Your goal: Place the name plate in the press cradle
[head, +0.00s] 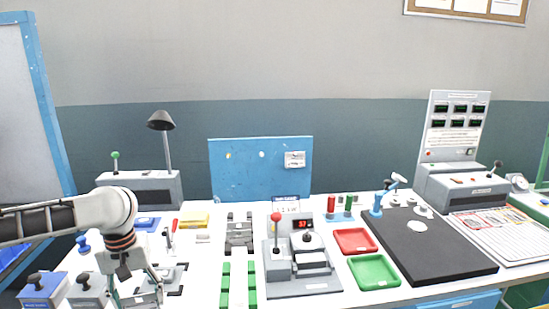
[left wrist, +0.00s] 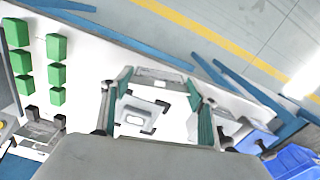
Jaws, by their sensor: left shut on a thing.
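My left gripper (head: 138,295) is low over the left front of the bench in the head view. In the left wrist view its two fingers (left wrist: 158,90) stand apart, shut on a thin grey plate (left wrist: 160,76) that spans between the tips. It looks like the name plate; its far side is hidden. Below it, black corner brackets (left wrist: 154,131) surround a small pale block on the white bench. The press (head: 302,252), with a red-knobbed lever and a red display, stands at the middle of the bench. I cannot tell which part is its cradle. My right gripper is not in view.
Green blocks (head: 238,284) stand in two rows left of the press. Red (head: 355,241) and green (head: 374,271) trays and a dark mat (head: 432,250) lie to its right. Knobbed blocks (head: 43,288) crowd the left front corner. A lamp (head: 162,122) rises at the back left.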

